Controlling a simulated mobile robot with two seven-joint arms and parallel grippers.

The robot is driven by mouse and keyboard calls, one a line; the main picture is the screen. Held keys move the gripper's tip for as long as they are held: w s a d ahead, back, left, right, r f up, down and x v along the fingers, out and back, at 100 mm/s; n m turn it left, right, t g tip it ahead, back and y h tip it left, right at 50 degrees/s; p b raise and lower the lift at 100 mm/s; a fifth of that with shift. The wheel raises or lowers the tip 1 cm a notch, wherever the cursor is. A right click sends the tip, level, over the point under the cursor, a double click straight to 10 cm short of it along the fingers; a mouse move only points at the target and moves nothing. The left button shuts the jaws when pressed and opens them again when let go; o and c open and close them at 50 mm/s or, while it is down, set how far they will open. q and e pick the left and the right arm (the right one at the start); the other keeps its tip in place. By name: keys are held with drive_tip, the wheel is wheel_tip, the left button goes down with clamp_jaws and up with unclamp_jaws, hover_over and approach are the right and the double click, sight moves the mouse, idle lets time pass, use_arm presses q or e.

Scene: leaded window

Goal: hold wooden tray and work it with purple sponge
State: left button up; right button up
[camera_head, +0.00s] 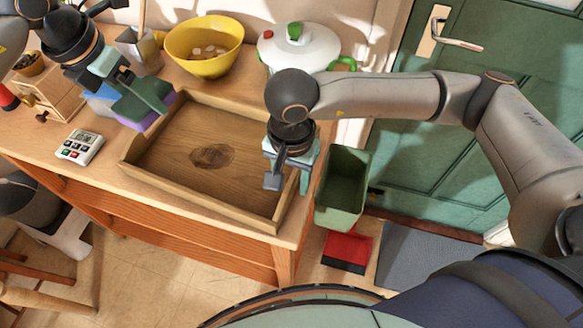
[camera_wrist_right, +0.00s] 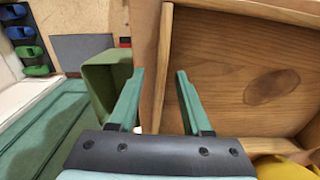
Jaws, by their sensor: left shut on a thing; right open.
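The wooden tray (camera_head: 165,150) lies on the wooden bench, a shallow open box with a dark knot in its floor; its wall also shows in the right wrist view (camera_wrist_right: 163,60). My left gripper (camera_head: 140,98) is shut on the purple sponge (camera_head: 162,112), which has a dark green top, at the tray's far left corner. The fingers partly hide the sponge, and I cannot tell whether it touches the tray. My right gripper (camera_head: 288,178) is open at the tray's right wall. In the right wrist view its fingers (camera_wrist_right: 160,72) stand either side of that wall, with visible gaps.
A white timer (camera_head: 80,147) lies left of the tray. A yellow bowl (camera_head: 204,47) and a white lidded pot (camera_head: 299,47) stand behind it. A green bin (camera_head: 342,190) stands off the bench's right end, close to my right gripper. A red dustpan (camera_head: 346,250) lies below.

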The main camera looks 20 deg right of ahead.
clamp_jaws()
idle(0.4)
idle(1.1)
